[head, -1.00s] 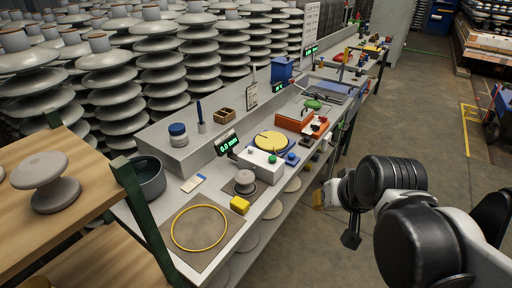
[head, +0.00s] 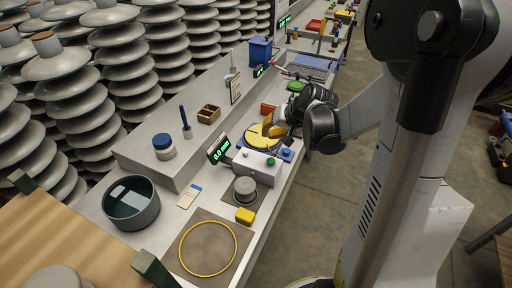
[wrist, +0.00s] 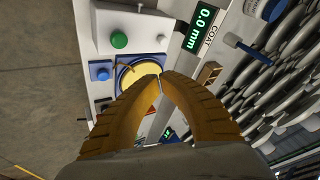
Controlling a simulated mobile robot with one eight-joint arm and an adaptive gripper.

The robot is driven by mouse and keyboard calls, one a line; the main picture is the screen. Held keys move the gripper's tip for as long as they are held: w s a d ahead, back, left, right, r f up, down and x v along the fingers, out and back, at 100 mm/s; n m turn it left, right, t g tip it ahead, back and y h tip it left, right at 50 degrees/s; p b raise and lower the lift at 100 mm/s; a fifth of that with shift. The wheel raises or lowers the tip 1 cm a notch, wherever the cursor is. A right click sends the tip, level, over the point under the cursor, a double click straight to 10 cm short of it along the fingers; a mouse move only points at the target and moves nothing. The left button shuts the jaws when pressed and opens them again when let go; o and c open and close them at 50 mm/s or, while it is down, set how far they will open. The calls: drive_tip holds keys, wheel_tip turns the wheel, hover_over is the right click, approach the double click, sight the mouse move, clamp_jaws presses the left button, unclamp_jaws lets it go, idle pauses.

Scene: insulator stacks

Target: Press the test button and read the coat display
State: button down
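The coat display (head: 218,150) is a small black screen with green digits. In the wrist view the display (wrist: 203,28) reads 0.0 mm, with COAT printed below. In front of it stands a white box (head: 256,170) with a green button (head: 271,161) on top; the button also shows in the wrist view (wrist: 119,40). A small blue box with a round blue button (wrist: 101,73) stands beside it. No label marks either as the test button. My gripper (wrist: 160,78) has its yellow fingertips together, empty, over the yellow disc, apart from both buttons.
A grey spool (head: 245,187), yellow block (head: 245,215) and yellow ring (head: 208,249) are nearer on the bench. A dark pot (head: 131,203) stands at the left. Insulator stacks line the back.

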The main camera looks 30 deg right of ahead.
sight(268, 159)
drive_tip(key=shift+s, duration=0.2)
wheel_tip(268, 159, down, 9)
drive_tip(key=b, duration=0.7)
drive_tip(key=shift+w+r, duration=0.1)
idle(1.3)
drive_tip(key=shift+f+b, duration=0.4)
drive_tip(key=shift+b, duration=0.1)
drive_tip(key=shift+f+b, duration=0.65)
drive_tip(key=shift+f, duration=0.05)
idle(0.6)
drive_tip(key=shift+r, duration=0.1)
drive_tip(key=shift+r+p, duration=0.9)
drive_tip(key=shift+r, duration=0.15)
